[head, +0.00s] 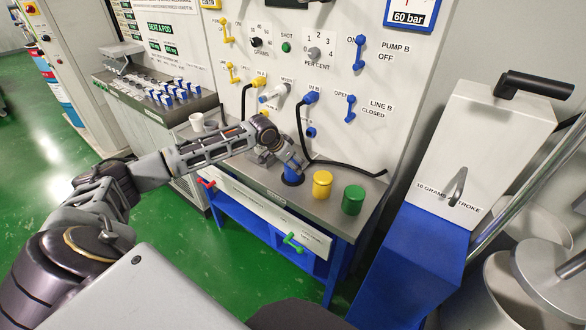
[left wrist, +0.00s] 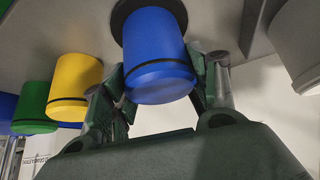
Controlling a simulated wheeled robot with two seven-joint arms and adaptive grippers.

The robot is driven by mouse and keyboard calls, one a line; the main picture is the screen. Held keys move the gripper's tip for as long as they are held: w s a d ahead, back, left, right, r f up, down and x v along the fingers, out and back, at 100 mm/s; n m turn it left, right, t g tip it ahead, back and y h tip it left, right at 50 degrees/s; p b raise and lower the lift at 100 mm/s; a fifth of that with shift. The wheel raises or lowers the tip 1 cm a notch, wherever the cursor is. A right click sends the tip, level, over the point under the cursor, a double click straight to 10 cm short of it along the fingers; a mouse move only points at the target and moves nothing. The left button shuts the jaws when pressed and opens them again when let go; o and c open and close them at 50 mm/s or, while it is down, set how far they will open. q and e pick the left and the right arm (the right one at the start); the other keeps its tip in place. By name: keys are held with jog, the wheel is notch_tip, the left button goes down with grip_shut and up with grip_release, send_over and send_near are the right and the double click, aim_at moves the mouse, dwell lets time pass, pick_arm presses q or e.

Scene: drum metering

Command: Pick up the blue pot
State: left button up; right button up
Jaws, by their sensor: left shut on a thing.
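The blue pot (head: 292,174) stands on a dark round spot at the front of the grey bench, left of the yellow pot (head: 322,184) and the green pot (head: 353,200). My left gripper (head: 290,163) reaches it from behind and is shut on it. In the left wrist view the blue pot (left wrist: 157,60) sits between the two fingers (left wrist: 160,85), its base at or close to the dark disc. I cannot tell whether it is lifted. My right gripper does not show.
The yellow pot (left wrist: 75,78) and green pot (left wrist: 38,106) stand close beside the blue one. A black hose (head: 345,167) lies on the bench behind the pots. A white cup (head: 197,122) stands at the bench's left end. A panel with blue and yellow levers (head: 350,108) rises behind.

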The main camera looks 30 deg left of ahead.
pick_arm(q)
jog(key=shift+r, duration=0.1)
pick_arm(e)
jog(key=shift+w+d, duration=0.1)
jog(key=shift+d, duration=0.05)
pick_arm(q)
jog(key=shift+r, duration=0.5)
notch_tip(320, 180, up, 8)
jog(key=shift+f+p, duration=0.15)
jog(key=shift+p, duration=0.15)
jog(key=shift+r, duration=0.6)
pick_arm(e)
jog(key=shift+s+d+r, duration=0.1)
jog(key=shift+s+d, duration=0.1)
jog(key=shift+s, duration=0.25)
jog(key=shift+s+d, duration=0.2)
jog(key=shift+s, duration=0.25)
